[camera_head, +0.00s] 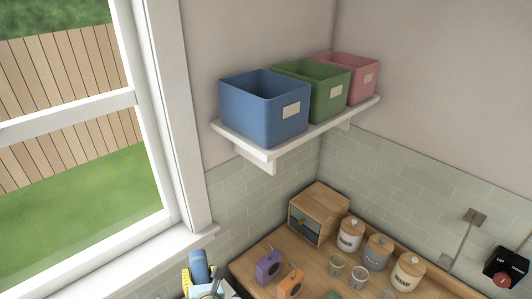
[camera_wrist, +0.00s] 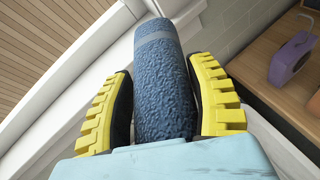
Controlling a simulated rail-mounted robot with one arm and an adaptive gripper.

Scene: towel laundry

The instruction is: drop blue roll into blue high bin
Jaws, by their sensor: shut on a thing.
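The blue roll (camera_wrist: 163,85) is a rolled towel with a paler band near its far end. My gripper (camera_wrist: 165,100) is shut on it, with a yellow-and-black finger on each side in the wrist view. In the head view the blue roll (camera_head: 199,266) and my gripper (camera_head: 202,281) show at the bottom edge, near the window sill. The blue high bin (camera_head: 262,112) stands on the wall shelf, at its left end, with its top open. The roll is well below the bin and apart from it. The bin's inside floor is hidden.
A green bin (camera_head: 325,100) and a pink bin (camera_head: 362,82) stand right of the blue bin on the white shelf (camera_head: 268,154). Below are a wooden counter (camera_head: 258,282), a wooden box (camera_head: 325,203) and several jars. The window frame (camera_head: 180,120) is at left.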

